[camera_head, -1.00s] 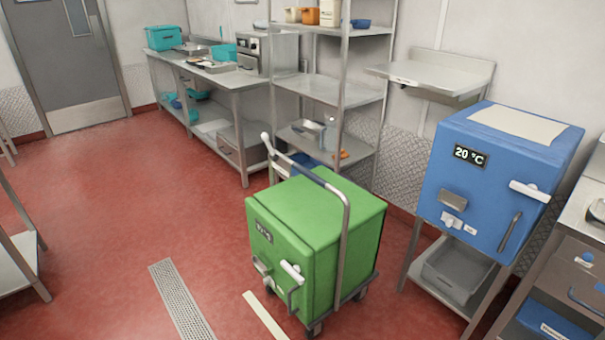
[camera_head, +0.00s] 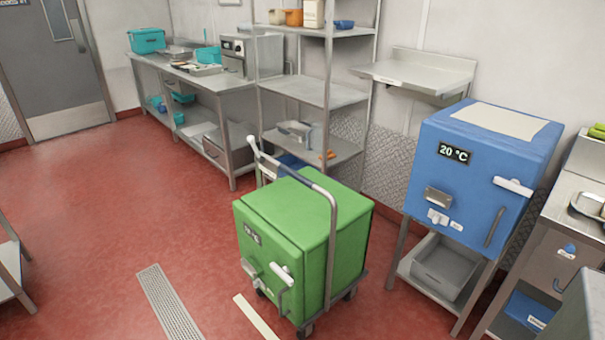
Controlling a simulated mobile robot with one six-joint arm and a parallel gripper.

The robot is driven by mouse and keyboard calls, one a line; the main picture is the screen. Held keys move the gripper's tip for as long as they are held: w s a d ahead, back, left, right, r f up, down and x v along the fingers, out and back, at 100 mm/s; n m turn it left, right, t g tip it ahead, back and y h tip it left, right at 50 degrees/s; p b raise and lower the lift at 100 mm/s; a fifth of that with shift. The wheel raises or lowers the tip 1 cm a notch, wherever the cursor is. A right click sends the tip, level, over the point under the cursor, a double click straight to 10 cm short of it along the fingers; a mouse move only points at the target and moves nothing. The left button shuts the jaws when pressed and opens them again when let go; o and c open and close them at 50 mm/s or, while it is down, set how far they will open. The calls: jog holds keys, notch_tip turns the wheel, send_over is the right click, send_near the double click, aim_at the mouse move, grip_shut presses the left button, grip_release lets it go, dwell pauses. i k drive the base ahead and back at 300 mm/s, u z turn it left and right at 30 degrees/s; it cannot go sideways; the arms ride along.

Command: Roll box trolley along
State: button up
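The box trolley carries a green insulated box (camera_head: 290,235) with a small display, white latch and metal handles on its front. Its grey tubular push handle (camera_head: 331,235) arches up over the box, with the upper end at the left back. Its wheeled base (camera_head: 345,292) stands on the red floor, right of the drain. The display's reading is too small to read surely. My gripper is not in view.
A blue box reading 20 °C (camera_head: 480,175) stands on a metal stand to the right. Metal shelving (camera_head: 315,90) is behind the trolley. A steel counter (camera_head: 225,90) runs to the back left. A floor drain (camera_head: 168,302) lies front left. Red floor (camera_head: 110,215) is open toward the grey door (camera_head: 52,65).

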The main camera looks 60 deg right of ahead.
aim_at(327, 221)
jog(key=i, duration=0.95)
